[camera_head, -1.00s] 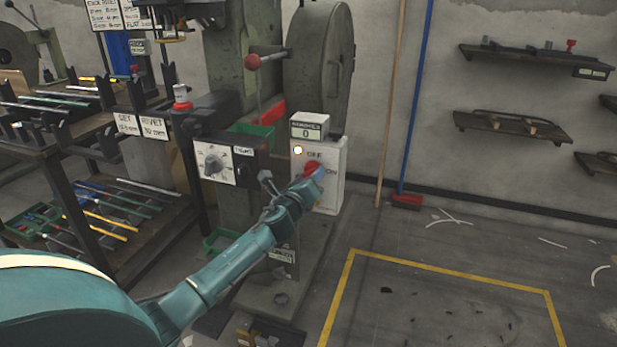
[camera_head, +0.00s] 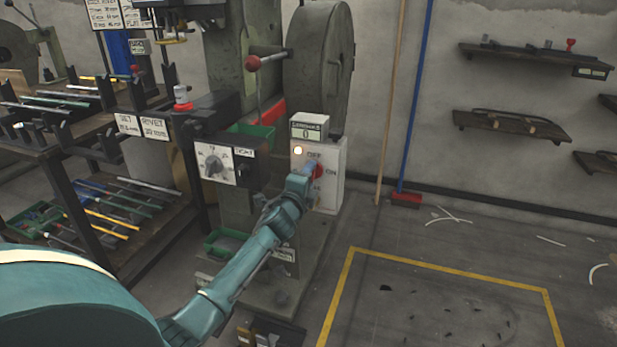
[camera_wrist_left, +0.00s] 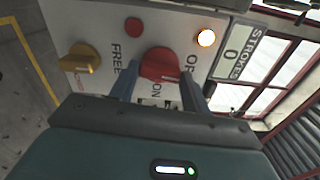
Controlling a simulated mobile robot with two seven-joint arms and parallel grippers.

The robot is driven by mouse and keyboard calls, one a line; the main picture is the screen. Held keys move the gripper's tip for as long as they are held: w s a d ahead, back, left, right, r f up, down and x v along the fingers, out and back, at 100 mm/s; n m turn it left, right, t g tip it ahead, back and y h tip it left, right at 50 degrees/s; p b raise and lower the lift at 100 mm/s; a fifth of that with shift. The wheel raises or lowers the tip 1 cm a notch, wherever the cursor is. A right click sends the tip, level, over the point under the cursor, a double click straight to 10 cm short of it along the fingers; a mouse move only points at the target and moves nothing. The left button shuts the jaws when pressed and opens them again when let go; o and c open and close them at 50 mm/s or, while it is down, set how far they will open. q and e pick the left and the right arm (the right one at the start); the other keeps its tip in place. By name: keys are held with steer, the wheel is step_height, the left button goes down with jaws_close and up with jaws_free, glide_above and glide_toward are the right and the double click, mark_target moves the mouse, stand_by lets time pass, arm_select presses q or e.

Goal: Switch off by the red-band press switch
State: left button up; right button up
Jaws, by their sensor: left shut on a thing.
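A lamp (camera_wrist_left: 206,38) on the box glows orange. My right gripper is not in view.
A counter (camera_head: 309,128) on the box reads 0. A dial panel (camera_head: 215,163) is left of it. A yellow knob (camera_wrist_left: 79,58) and a small red button (camera_wrist_left: 134,27) show beside the red knob. Floor to the right is mostly clear inside a yellow line (camera_head: 450,270).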

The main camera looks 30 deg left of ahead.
arm_select(q)
steer(key=shift+a+n, duration=0.1)
steer(key=shift+n, duration=0.7)
steer(key=o, duration=1)
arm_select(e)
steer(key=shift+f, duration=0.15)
arm_select(q)
steer(key=p+v, duration=0.2)
steer(key=v, duration=1.1)
steer(key=shift+p, duration=0.4)
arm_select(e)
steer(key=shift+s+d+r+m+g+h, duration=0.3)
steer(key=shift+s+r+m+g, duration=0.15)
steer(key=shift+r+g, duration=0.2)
arm_select(q)
steer(key=shift+s, duration=0.1)
